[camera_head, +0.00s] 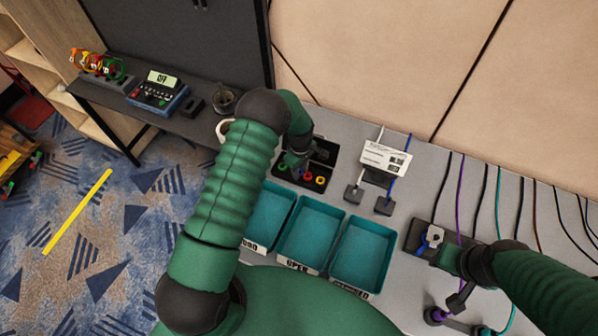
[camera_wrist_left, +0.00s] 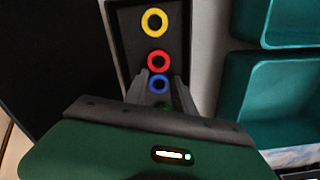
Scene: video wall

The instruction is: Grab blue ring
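The blue ring (camera_wrist_left: 158,83) lies in a dark tray (camera_wrist_left: 122,40), in line with a red ring (camera_wrist_left: 158,61) and a yellow ring (camera_wrist_left: 154,22). My left gripper (camera_wrist_left: 159,78) reaches over the tray with one finger on each side of the blue ring; the fingers look apart, and I cannot tell whether they touch it. A bit of green shows between the fingers. In the head view my left gripper (camera_head: 295,167) hides much of the tray (camera_head: 325,152). My right gripper (camera_head: 437,250) is by a dark block at the right; its fingers are unclear.
Teal bins (camera_head: 363,255) stand in front of the ring tray. A white label card (camera_head: 386,158) and dark connectors (camera_head: 354,193) lie to its right. Several cables hang along the right side. A dark bench (camera_head: 150,110) with devices stands at the left.

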